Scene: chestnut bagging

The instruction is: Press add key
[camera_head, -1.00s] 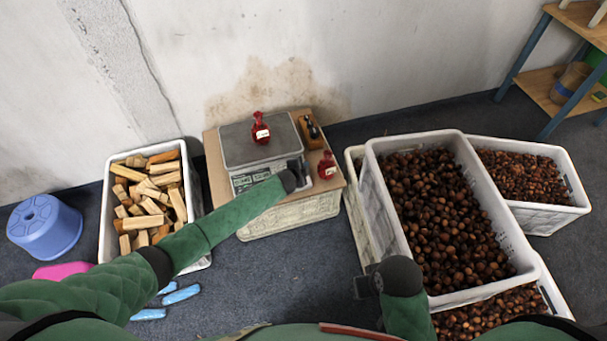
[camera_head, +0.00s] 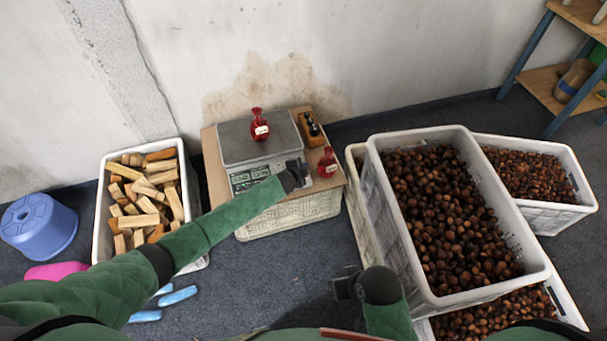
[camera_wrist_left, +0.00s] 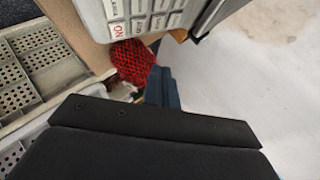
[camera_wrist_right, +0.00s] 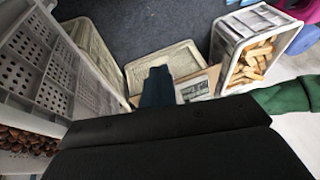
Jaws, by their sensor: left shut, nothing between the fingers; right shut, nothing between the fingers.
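The weighing scale (camera_head: 252,138) stands on a board over a crate by the wall. Its keypad and display face (camera_head: 252,177) point toward me, and part of the keypad shows in the left wrist view (camera_wrist_left: 150,12). My left gripper (camera_head: 302,168) is shut and empty at the right end of the scale's front panel. In the left wrist view its fingers (camera_wrist_left: 162,88) are together, below the keypad; I cannot tell whether they touch it. The add key's label cannot be read. My right gripper (camera_head: 343,284) is shut and empty, low, left of the chestnut crate.
A red bag (camera_head: 259,125) sits on the scale pan, and another red bag (camera_head: 327,163) lies right of the scale. A crate of chestnuts (camera_head: 372,170) stands right, a crate of wood blocks (camera_head: 103,205) left.

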